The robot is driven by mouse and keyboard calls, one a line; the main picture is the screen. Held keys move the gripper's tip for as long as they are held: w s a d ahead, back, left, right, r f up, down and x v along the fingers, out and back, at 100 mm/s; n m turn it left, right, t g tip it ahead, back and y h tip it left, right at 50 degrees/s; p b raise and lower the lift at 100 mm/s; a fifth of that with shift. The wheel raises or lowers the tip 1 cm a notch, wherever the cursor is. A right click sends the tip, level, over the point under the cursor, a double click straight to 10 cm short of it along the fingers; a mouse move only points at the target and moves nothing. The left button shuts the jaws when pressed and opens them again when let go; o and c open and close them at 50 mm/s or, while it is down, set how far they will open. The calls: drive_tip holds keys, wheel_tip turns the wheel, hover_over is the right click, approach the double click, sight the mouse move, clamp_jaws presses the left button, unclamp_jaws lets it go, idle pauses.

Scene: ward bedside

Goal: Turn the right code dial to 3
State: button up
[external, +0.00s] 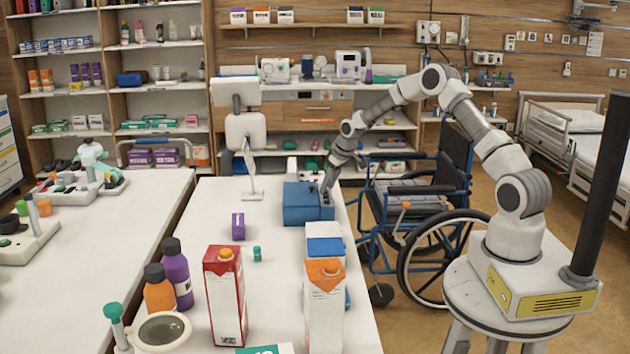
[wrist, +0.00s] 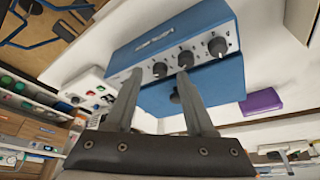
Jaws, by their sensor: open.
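A blue lock box (external: 297,205) stands on the white table in the external view. In the wrist view the blue box (wrist: 185,28) shows a face with a row of three dark dials: one at the left (wrist: 160,69), one in the middle (wrist: 186,58) and one at the right (wrist: 217,46). The marks around the dials are too small to read. A dark knob (wrist: 175,98) sits below the row. My gripper (wrist: 160,72) is open and empty, its fingertips in front of the left and middle dials. In the external view my gripper (external: 327,188) is at the box's right end.
A purple box (external: 238,226) stands left of the blue box, with a small green item (external: 257,254) nearer. Cartons (external: 225,295) and bottles (external: 177,273) fill the table's front. A monitor (external: 245,132) stands behind. A wheelchair (external: 425,215) is right of the table.

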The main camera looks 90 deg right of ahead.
drive_tip(key=shift+w+f, duration=0.1)
drive_tip(key=shift+f, duration=0.2)
clamp_jaws()
drive_tip(key=shift+w+f+m+b, duration=0.1)
drive_tip(key=shift+w+m+b, duration=0.05)
drive_tip(key=shift+m+b, duration=0.55)
drive_tip(key=shift+m+g+h+b, duration=0.4)
drive_tip(key=shift+m+h, duration=0.1)
drive_tip(key=shift+m, duration=0.5)
